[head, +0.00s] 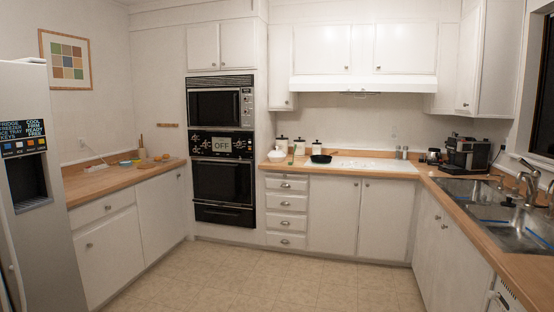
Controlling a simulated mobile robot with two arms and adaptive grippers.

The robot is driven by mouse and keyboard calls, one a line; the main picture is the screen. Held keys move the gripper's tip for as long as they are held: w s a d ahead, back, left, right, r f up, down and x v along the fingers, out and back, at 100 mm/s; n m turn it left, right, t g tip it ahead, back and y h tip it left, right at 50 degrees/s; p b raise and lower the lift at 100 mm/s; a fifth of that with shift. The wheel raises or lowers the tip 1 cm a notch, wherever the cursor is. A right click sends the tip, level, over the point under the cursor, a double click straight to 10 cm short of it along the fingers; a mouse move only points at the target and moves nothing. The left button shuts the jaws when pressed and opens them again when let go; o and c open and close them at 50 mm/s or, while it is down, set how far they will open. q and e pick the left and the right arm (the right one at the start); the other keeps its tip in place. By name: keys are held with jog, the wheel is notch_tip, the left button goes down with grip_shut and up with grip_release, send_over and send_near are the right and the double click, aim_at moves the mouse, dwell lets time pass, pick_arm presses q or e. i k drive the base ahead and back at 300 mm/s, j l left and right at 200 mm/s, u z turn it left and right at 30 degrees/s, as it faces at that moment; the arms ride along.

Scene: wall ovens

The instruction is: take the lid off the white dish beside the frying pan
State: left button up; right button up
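A black frying pan (321,158) sits on the counter at the back, at the left end of the white cooktop. A small white dish (276,157) stands to its left, near the left end of that counter. It is too small in the picture to tell how its lid sits. White canisters with dark tops stand behind, one (299,146) between the dish and the pan. Neither of my grippers is in the head view.
The back wooden counter (286,168) is across the room, with open tiled floor (240,270) before it. Black wall ovens (222,180) stand to its left. A fridge (28,190) is at the near left. A coffee machine (468,154) and sink (500,208) are at right.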

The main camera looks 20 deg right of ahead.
aim_at(276, 154)
jog(key=i+l+z, duration=0.35)
jog(key=i, duration=0.55)
jog(key=i+z, duration=0.4)
jog(key=i, duration=2.7)
